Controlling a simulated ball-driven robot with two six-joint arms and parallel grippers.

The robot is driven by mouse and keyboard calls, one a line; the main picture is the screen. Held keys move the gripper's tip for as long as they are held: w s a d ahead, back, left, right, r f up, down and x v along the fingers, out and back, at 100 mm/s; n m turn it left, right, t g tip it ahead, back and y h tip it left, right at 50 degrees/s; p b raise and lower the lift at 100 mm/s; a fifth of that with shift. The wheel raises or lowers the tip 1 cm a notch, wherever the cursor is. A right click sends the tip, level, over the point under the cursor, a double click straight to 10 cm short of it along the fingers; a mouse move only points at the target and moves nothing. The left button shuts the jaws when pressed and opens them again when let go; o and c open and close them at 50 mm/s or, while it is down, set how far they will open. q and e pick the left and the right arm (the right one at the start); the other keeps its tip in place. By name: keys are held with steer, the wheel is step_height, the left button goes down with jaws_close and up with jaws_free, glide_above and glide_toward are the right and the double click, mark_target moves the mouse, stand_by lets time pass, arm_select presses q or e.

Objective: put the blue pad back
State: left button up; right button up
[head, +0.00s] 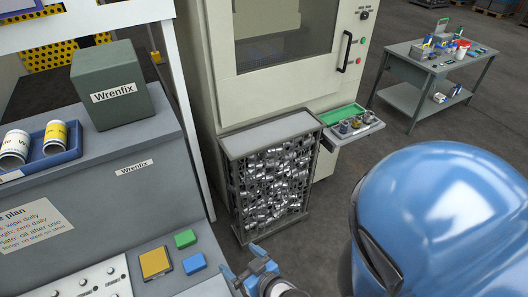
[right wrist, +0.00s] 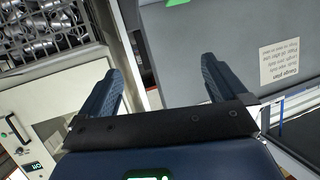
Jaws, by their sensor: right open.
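The blue pad (head: 194,263) lies on the grey panel top at lower left in the head view. It sits below the green pad (head: 185,239) and to the right of the larger yellow pad (head: 155,263). My right gripper (head: 243,264) is just right of the blue pad in the head view, apart from it. In the right wrist view my right gripper (right wrist: 160,72) is open, with nothing between its fingers. A green patch (right wrist: 177,2) shows at that view's top edge; the blue pad does not show there. My left gripper is not in view.
A mesh bin of metal parts (head: 272,180) stands behind my right gripper. A button panel (head: 90,283) lies left of the pads. A green Wrenfix box (head: 112,85) and a blue tray (head: 55,160) with cups stand on the higher ledge.

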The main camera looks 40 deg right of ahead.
steer(key=s+d+r+t, duration=0.1)
steer(key=s+r+t, duration=0.3)
steer(key=s+r, duration=0.3)
step_height(320, 180, up, 3)
steer(key=shift+s+d+n+h, duration=0.3)
steer(key=shift+s+h, duration=0.05)
steer(key=shift+h, duration=0.05)
